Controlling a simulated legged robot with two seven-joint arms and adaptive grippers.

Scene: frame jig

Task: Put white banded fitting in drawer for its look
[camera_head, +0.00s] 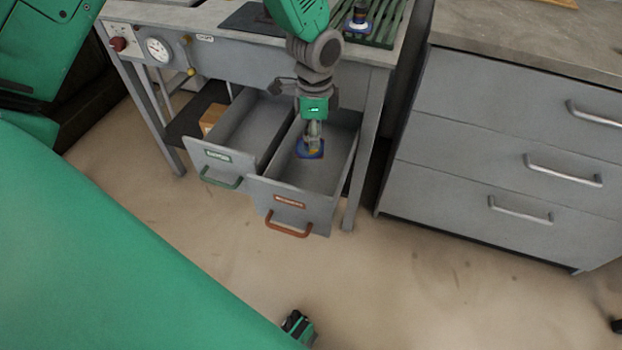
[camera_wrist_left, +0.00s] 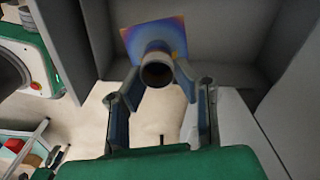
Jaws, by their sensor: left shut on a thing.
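My left gripper (camera_head: 313,142) reaches down into the right-hand open drawer (camera_head: 345,165), the one with the orange handle and orange label. It is shut on a fitting with a square, blue, heat-tinted base plate (camera_head: 303,152). In the left wrist view, the fitting's dark round tube end (camera_wrist_left: 157,70) sits between the fingertips (camera_wrist_left: 158,82), with the blue and orange plate (camera_wrist_left: 165,33) beyond. A white band on this fitting cannot be made out. The left-hand drawer (camera_head: 252,125), with a green handle and green label, is also open.
Another fitting (camera_head: 358,22) with a blue base and pale band stands on the green slatted rack (camera_head: 385,25) on the bench. A brown box (camera_head: 211,118) lies on the lower shelf. A grey cabinet (camera_head: 490,130) stands right. Floor (camera_head: 400,285) before the drawers is clear.

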